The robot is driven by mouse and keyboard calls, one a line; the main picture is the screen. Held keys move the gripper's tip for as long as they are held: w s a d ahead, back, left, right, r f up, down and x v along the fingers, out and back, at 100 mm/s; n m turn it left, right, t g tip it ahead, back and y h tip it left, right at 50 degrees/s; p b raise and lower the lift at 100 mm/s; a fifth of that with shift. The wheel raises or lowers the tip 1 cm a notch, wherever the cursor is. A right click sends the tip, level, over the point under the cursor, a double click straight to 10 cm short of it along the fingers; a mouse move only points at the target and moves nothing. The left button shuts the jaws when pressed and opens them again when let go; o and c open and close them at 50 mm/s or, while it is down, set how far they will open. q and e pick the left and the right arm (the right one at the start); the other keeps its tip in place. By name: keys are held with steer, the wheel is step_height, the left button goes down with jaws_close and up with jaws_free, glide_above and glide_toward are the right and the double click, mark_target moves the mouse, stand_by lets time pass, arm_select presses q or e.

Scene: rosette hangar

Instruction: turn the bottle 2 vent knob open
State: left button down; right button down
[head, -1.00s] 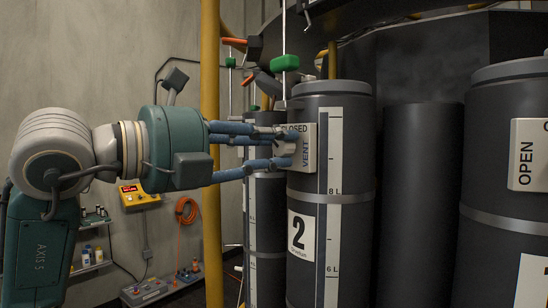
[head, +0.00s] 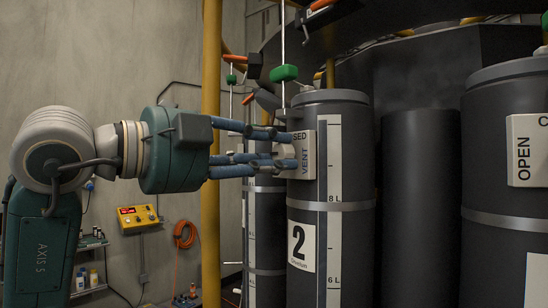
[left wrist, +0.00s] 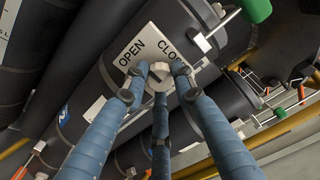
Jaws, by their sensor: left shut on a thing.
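Bottle 2 (head: 350,230) is a dark grey cylinder with a white "2" label (head: 301,246). Its white vent panel (head: 308,156) reads VENT, with part of CLOSED showing. My left gripper (head: 292,150) reaches in from the left, its blue fingers at the panel. In the left wrist view the panel (left wrist: 141,44) shows OPEN at left and CLOSED at right, partly covered by a finger. The pale vent knob (left wrist: 160,75) sits between the fingertips, and the left gripper (left wrist: 155,84) is shut on it. I cannot tell its exact angle. My right gripper is not in view.
A yellow post (head: 211,100) stands just behind my left wrist. A green-handled rod (head: 284,73) hangs close above the bottle. Another dark bottle (head: 510,220) with an OPEN panel (head: 527,150) stands at right. A yellow control box (head: 138,218) is on the wall.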

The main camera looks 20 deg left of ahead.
arm_select(q)
steer(key=shift+a+r, duration=0.15)
steer(key=shift+r, duration=0.05)
steer(key=c, duration=1.7)
jaws_free()
steer(key=o, duration=0.3)
steer(key=shift+a+f, duration=0.1)
steer(key=shift+a, duration=0.05)
steer(key=shift+s, duration=0.15)
steer(key=v, duration=1.2)
